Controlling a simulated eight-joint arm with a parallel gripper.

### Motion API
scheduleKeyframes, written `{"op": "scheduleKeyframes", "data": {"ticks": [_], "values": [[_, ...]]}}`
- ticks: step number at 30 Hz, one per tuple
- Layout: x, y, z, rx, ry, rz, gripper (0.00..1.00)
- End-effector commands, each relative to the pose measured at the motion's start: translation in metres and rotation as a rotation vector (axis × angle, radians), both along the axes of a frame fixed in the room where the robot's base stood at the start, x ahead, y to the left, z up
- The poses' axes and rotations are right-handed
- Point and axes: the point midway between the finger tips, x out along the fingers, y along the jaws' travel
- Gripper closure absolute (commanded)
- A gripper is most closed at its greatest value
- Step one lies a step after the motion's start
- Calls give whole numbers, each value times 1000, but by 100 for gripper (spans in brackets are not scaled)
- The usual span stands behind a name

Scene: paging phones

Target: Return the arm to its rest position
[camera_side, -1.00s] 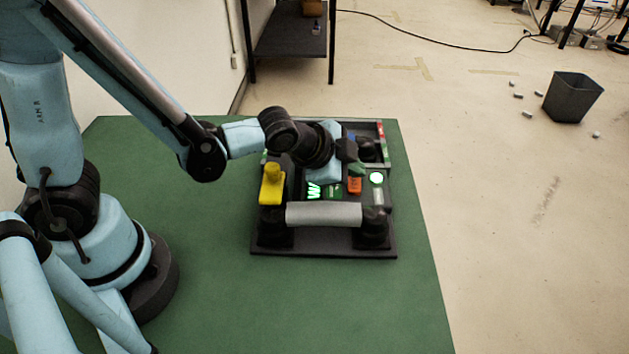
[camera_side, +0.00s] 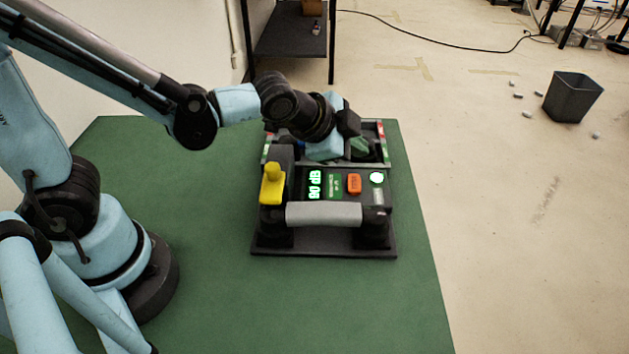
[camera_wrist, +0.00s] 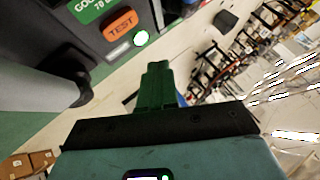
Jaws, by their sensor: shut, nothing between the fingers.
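My gripper (camera_side: 361,148) hovers over the far part of the dark paging phone unit (camera_side: 325,250). Its green fingers are together and empty, and they also show in the wrist view (camera_wrist: 157,82). The fingers appear apart from the panel. My arm is still stretched out over the unit. The panel shows a lit green display (camera_side: 314,185), a green label (camera_side: 334,187), an orange button (camera_side: 354,184) and a glowing round light (camera_side: 376,178). The orange button reads TEST in the wrist view (camera_wrist: 120,24). My wrist hides part of the unit's far side.
A yellow lever (camera_side: 271,184) stands at the unit's left, and a grey handle (camera_side: 324,214) crosses its front. The green table (camera_side: 205,260) is clear around the unit. A dark bin (camera_side: 573,98) stands on the floor beyond, with several small pieces near it.

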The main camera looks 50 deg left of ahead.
Motion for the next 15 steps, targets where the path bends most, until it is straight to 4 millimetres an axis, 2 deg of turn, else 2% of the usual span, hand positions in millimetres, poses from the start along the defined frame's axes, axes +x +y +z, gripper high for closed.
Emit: {"op": "scheduleKeyframes", "data": {"ticks": [11,15], "values": [[0,0,0,0,0,0,100],[-3,6,3,-18,9,28,100]]}}
